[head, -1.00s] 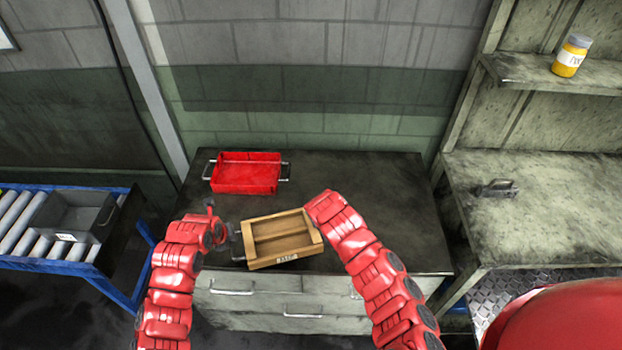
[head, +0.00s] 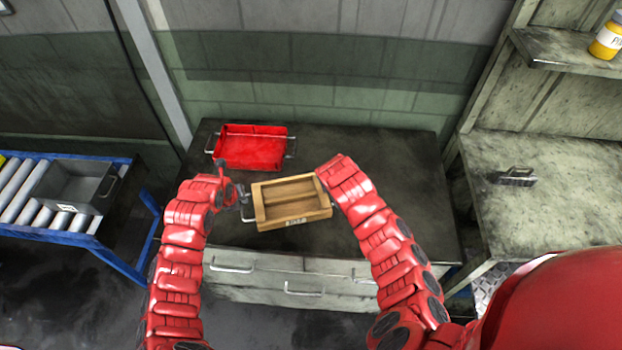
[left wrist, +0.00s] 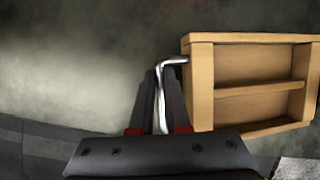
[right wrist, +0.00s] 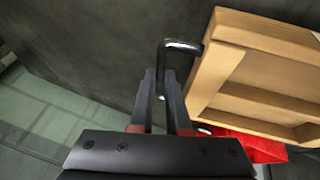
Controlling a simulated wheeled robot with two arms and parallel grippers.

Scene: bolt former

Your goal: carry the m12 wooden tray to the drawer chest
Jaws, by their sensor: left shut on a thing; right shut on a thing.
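The wooden tray (head: 291,216) is held level between my two arms over the front of the drawer chest (head: 390,150); I cannot tell if it touches the top. It looks empty, has an inner divider and a small label at its front. My left gripper (head: 238,197) is shut on its left metal handle, which also shows in the left wrist view (left wrist: 161,95). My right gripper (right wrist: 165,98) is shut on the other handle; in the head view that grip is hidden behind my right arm. The tray also shows in the right wrist view (right wrist: 270,70).
A red tray (head: 250,148) with handles stands at the back left of the chest top. The chest top's right side is clear. A roller conveyor (head: 60,215) with a grey bin (head: 78,187) is at left. A workbench (head: 550,200) with a shelf and yellow jar (head: 608,40) is at right.

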